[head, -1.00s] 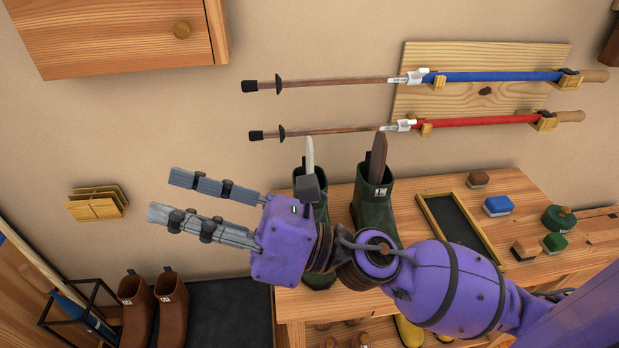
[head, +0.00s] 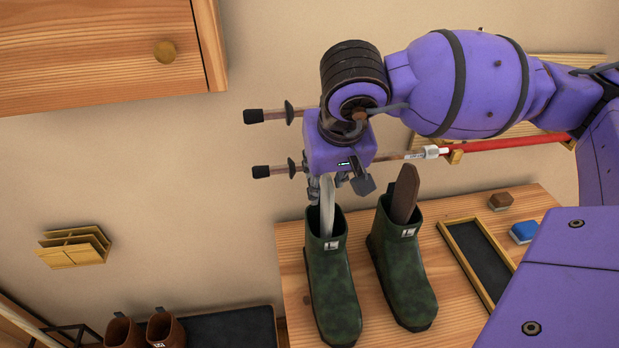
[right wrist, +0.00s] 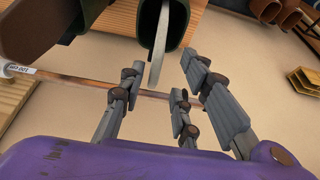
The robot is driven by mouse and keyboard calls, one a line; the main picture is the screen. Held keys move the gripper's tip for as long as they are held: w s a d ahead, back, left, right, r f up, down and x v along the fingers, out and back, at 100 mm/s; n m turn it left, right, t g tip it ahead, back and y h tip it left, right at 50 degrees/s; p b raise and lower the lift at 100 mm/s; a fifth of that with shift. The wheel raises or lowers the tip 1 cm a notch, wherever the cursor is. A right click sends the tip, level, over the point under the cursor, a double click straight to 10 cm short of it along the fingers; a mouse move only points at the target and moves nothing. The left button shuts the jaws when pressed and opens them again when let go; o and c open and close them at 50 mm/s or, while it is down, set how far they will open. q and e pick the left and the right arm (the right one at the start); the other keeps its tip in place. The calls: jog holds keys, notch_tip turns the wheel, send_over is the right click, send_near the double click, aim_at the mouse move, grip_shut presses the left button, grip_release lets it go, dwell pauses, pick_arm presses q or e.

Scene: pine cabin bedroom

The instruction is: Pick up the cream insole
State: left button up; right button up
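The cream insole (head: 327,205) stands upright out of the left dark green boot (head: 332,285), its lower part hidden in the shaft. My right gripper (head: 328,184) points down over that boot, with its fingers around the insole's upper end. In the right wrist view the insole (right wrist: 158,45) reaches in between the spread fingers (right wrist: 160,92), with gaps on both sides. The gripper is open and I see no firm contact. My left gripper is not in view.
A brown insole (head: 404,194) stands in the right green boot (head: 404,265), close beside. A black tray (head: 478,258), a blue block (head: 523,231) and a brown block (head: 500,201) lie on the wooden bench (head: 295,262).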

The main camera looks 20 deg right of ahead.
aim_at(325, 193)
jog(key=shift+d+f, duration=0.1)
jog(key=shift+d, duration=0.05)
notch_tip(325, 193, down, 2)
jog(key=shift+s+d+f, duration=0.1)
jog(key=shift+d, duration=0.05)
jog(key=x, duration=0.2)
jog(key=w+x, duration=0.1)
jog(key=x, duration=0.1)
jog(key=shift+d+p, duration=0.2)
jog(key=shift+p, duration=0.2)
jog(key=shift+w+f, duration=0.1)
jog(key=shift+f, duration=0.1)
grip_shut()
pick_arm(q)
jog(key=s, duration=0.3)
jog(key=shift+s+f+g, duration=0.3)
